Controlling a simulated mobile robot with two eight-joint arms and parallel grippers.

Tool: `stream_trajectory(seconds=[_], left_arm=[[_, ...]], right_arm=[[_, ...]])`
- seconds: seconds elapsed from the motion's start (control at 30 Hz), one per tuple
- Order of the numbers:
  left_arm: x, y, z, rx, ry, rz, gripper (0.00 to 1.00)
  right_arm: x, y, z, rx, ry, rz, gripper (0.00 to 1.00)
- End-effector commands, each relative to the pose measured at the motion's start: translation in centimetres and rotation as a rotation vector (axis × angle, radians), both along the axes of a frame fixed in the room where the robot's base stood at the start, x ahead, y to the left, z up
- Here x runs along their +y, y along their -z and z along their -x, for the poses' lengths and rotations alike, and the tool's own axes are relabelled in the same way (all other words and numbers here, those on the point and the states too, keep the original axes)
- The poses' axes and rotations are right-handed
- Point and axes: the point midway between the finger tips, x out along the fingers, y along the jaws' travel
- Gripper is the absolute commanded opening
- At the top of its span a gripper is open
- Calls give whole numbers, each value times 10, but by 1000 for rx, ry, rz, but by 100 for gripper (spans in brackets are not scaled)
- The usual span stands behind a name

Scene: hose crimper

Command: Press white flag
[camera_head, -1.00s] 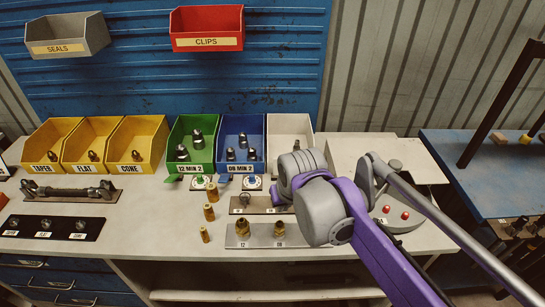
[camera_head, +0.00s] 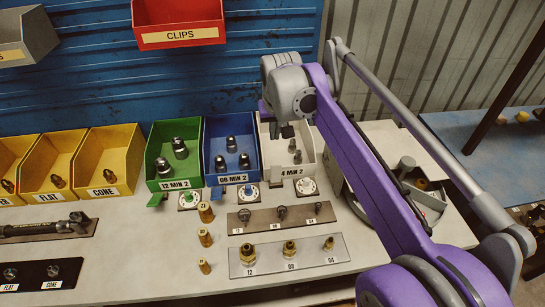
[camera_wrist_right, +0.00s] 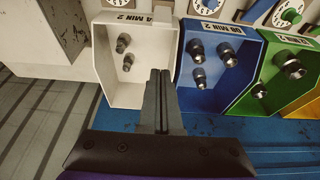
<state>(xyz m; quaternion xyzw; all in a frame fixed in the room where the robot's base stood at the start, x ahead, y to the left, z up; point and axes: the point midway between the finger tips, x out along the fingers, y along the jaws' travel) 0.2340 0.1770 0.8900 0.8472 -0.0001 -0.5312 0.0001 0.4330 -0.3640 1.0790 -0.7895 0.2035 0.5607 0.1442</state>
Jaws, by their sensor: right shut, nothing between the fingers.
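The white bin (camera_head: 302,172), labelled 4 MIN 2, stands at the right end of the row of bins and holds a few dark fittings. A small pale tab, seemingly the white flag (camera_head: 276,185), is at its front left, but is hard to make out. My right gripper (camera_head: 287,131) is over the white bin, with its fingers pointing down. In the right wrist view its shut, empty fingers (camera_wrist_right: 160,76) lie in front of the white bin (camera_wrist_right: 128,92), near the blue bin. The flag is not clear in that view. My left gripper is not in view.
The blue bin (camera_head: 231,125) and green bin (camera_head: 150,172) stand left of the white one, with blue and green flags in front. Dials (camera_head: 306,186) sit before the bins. Brass fittings on plates (camera_head: 290,263) fill the bench front. A grey machine (camera_head: 425,200) stands right.

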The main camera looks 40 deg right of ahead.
Motion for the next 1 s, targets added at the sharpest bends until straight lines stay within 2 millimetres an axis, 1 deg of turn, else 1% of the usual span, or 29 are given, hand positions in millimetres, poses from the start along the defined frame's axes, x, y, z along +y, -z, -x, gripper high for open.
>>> stream_trajectory(seconds=[0.17, 0.27, 0.37, 0.7, 0.73, 0.83, 1.0], left_arm=[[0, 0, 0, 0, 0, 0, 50], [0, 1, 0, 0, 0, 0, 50], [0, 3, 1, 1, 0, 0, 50], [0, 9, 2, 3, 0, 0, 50], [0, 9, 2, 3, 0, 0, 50], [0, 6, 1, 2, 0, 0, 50], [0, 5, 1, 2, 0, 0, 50]], right_arm=[[0, 3, -1, 0, 0, 0, 0], [-2, 12, -4, 0, -1, 0, 0], [-4, 27, -8, 0, -1, 0, 0], [-16, 96, -29, 0, 0, 0, 0], [-15, 98, -27, 0, -1, 0, 0], [-6, 94, -11, 0, -1, -1, 0], [2, 94, 2, 0, -1, -1, 0]])
